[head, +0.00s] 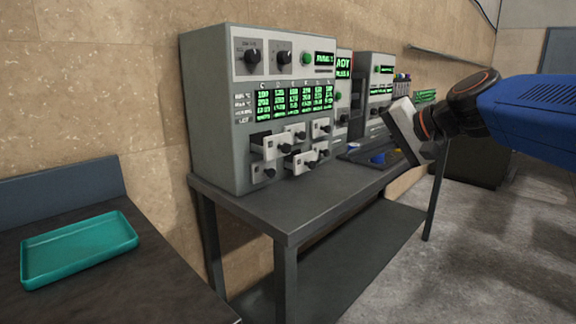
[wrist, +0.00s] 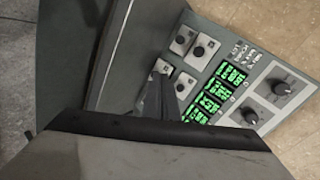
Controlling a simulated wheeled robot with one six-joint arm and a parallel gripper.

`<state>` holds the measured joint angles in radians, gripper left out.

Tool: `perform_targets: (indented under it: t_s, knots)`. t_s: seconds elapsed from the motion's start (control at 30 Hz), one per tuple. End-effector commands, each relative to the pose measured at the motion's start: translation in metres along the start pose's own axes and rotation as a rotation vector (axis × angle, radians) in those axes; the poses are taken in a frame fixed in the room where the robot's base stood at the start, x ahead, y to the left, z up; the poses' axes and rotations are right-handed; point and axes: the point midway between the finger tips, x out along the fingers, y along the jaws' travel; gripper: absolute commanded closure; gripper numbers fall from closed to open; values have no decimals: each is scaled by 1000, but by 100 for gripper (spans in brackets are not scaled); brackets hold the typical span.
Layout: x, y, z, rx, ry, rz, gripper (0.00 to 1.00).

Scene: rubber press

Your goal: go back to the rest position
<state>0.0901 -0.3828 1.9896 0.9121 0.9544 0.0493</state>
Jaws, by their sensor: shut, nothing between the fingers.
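My gripper shows at the right of the head view, on the end of my blue arm, in front of the control panels and above the bench. Its grey body hides most of its fingers there. In the wrist view the dark fingers of my gripper (wrist: 157,98) are together with nothing held. They point toward the grey press cabinet (head: 215,120), which also shows in the wrist view (wrist: 225,62). The fingers overlap the small drawers in that view; I cannot tell how far apart they are.
The cabinet stands on a dark metal bench (head: 290,215) with a lower shelf. Several small drawers (head: 272,147) on it stick out. A dark tray (head: 355,156) with small coloured items lies farther right. A teal tray (head: 80,250) sits on the left table. Floor at right is clear.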

Motion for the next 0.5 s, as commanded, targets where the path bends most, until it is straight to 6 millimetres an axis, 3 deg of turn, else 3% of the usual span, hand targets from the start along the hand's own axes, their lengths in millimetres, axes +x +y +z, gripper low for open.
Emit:
perform_targets:
  t_s: [0.03,0.2,0.5]
  knots:
    - [-3,23,23,-40,-11,56,100]
    - [-16,107,85,-179,-52,255,100]
    - [-54,255,175,-443,-133,586,100]
